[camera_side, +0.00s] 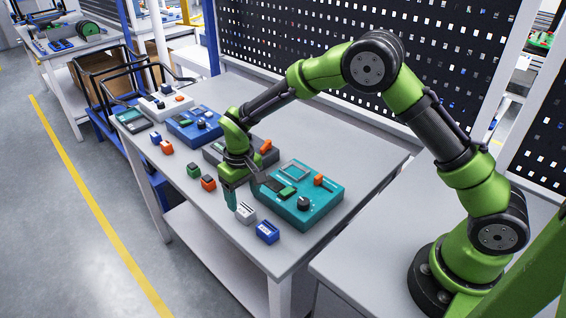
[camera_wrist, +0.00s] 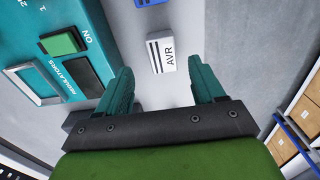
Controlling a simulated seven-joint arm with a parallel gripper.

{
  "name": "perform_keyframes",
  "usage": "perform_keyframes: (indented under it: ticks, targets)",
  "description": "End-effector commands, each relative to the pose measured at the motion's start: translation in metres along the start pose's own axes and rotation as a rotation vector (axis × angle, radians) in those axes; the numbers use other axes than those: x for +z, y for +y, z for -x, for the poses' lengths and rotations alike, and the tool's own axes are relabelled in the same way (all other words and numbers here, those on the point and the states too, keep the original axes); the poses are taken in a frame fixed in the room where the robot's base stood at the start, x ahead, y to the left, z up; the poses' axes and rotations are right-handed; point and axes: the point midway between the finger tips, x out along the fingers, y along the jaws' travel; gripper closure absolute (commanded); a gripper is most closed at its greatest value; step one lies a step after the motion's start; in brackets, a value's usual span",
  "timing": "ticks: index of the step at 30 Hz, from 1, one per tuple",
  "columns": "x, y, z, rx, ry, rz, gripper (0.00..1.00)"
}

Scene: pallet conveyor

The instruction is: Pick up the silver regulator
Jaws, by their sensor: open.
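The silver regulator (camera_side: 244,213) is a small pale block on the grey table, near its front edge. In the wrist view the silver regulator (camera_wrist: 162,54) shows the letters AVR and dark stripes, and stands a little beyond my fingertips, roughly centred between them. My gripper (camera_side: 232,200) points down just left of it; its teal fingers (camera_wrist: 163,80) are apart with nothing between them. I cannot tell the exact height of the fingertips above the table.
A blue block (camera_side: 268,232) stands just right of the regulator. A teal box with a knob and switches (camera_side: 322,213) is close behind. Orange (camera_side: 209,183) and green (camera_side: 194,170) blocks are to the left. More boxes, including a blue one (camera_side: 183,133), stand farther left.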

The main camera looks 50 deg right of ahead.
Motion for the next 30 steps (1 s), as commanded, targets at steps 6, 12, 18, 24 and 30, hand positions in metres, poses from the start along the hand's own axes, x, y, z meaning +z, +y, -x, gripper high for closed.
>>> perform_keyframes:
  ticks: [6, 12, 18, 24, 30]
  targets:
    - [0.003, -0.004, -0.034, 0.001, -0.004, 0.001, 0.32]
    - [0.002, -0.004, -0.045, 0.000, -0.001, 0.000, 0.32]
    - [0.002, -0.004, -0.045, 0.000, 0.000, 0.000, 0.36]
    - [0.002, -0.004, -0.045, 0.000, -0.001, 0.000, 0.67]
    - [0.002, -0.004, -0.044, 0.000, 0.000, 0.000, 0.95]
